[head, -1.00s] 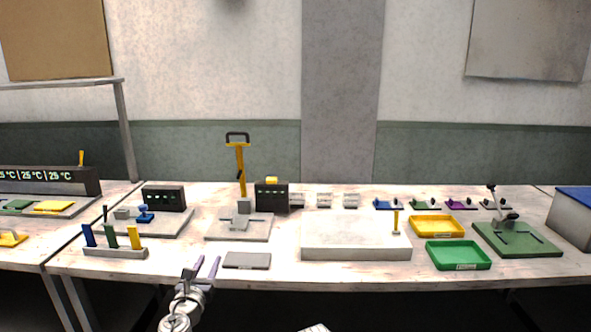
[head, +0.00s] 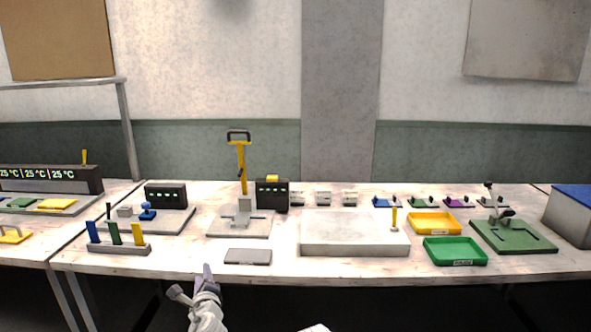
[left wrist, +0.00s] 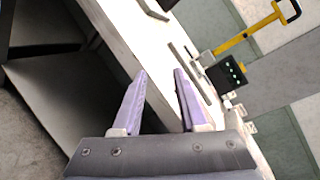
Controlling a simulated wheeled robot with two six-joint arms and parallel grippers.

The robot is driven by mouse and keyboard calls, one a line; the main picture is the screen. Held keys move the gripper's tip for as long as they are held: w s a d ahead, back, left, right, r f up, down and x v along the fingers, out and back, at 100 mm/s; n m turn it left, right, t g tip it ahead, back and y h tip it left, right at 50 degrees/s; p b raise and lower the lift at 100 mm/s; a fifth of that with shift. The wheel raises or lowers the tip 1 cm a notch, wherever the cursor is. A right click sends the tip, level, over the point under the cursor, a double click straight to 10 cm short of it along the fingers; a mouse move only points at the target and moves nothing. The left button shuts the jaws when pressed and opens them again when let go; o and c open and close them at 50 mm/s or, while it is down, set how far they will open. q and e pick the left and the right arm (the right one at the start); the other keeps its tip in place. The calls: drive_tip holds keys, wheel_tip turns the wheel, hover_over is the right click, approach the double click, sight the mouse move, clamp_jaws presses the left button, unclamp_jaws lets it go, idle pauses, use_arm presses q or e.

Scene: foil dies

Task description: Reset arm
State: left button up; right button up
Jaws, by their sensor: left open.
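My left gripper (head: 207,274) is in front of the table's front edge at the lower middle-left of the head view. In the left wrist view its two purple fingers (left wrist: 160,86) stand apart with nothing between them. The grey plate (head: 248,257) lies on the table just beyond and to the right of the gripper, apart from it. The press with the yellow lever handle (head: 242,165) stands behind that plate; its handle also shows in the left wrist view (left wrist: 262,27). At the bottom edge of the head view only a small white piece shows, and I cannot tell whether it is my right gripper.
The table (head: 190,262) holds a rack of coloured handles (head: 118,248), a large pale slab (head: 354,236), a yellow tray (head: 435,224), a green tray (head: 455,251) and a green board with a lever (head: 512,237). The space before the table is free.

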use_arm(q)
drive_tip(key=s+d+f+n+g+h, duration=0.1)
drive_tip(key=s+d+f+n+g, duration=0.35)
drive_tip(key=f+n, duration=0.2)
drive_tip(key=s+d+f+n+g, duration=0.4)
drive_tip(key=s+f+n, duration=0.1)
drive_tip(key=f+n, duration=0.15)
drive_tip(key=s+d+f+n+g+h, duration=0.25)
drive_tip(key=s+d+g, duration=0.2)
drive_tip(key=s, duration=0.25)
drive_tip(key=s+d+f+n+g+h, duration=0.1)
drive_tip(key=s+d+f+n+g, duration=0.15)
drive_tip(key=s+d, duration=0.4)
wheel_tip(320, 180, up, 15)
drive_tip(key=p, duration=1.5)
drive_tip(key=shift+s+a+f, duration=0.15)
drive_tip(key=shift+a, duration=0.15)
